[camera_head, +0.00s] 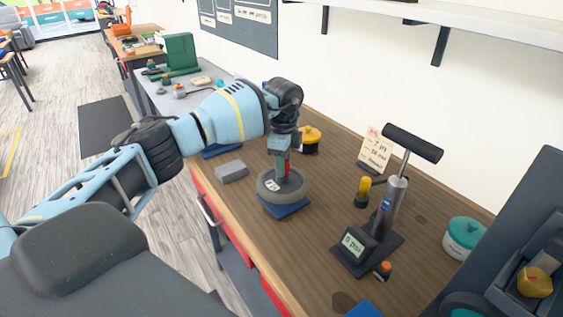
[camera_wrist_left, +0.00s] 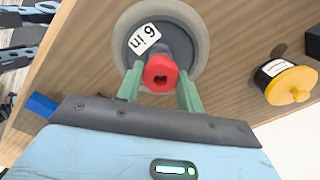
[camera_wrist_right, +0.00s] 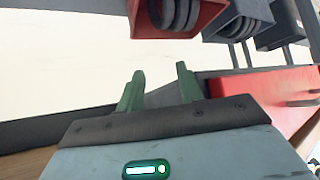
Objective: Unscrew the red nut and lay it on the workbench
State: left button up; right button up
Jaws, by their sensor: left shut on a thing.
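The red nut (camera_wrist_left: 160,72) sits at the centre of a grey wheel (camera_wrist_left: 180,22) labelled "6 in". In the head view the wheel (camera_head: 270,188) lies flat on a blue pad (camera_head: 284,208) on the workbench (camera_head: 330,205). My left gripper (camera_wrist_left: 159,78) points down at the wheel with its green fingers on both sides of the nut, shut on it. In the head view my left gripper (camera_head: 281,160) hides most of the nut. In the right wrist view my right gripper (camera_wrist_right: 160,70) has its fingers apart with nothing between them; I cannot make it out in the head view.
A grey block (camera_head: 232,171) lies left of the wheel. A yellow-lidded pot (camera_head: 309,135) stands behind it. A pump with a gauge (camera_head: 353,244) and a teal-lidded tub (camera_head: 464,235) stand to the right. Bare wood lies between wheel and pump.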

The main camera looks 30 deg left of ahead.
pick_arm(q)
jog(key=shift+n+p, duration=0.3)
jog(key=shift+n, duration=0.2)
pick_arm(e)
jog(key=shift+w+d+r, duration=0.1)
jog(key=shift+w+r, duration=0.2)
jog(key=shift+r, duration=0.1)
pick_arm(q)
jog(key=n, duration=0.4)
jog(key=shift+f, duration=0.15)
pick_arm(e)
jog(key=shift+r, duration=0.1)
pick_arm(q)
jog(key=o, duration=1)
jog(key=shift+s, duration=0.1)
jog(key=shift+o, duration=0.2)
pick_arm(e)
jog(key=shift+w, duration=0.1)
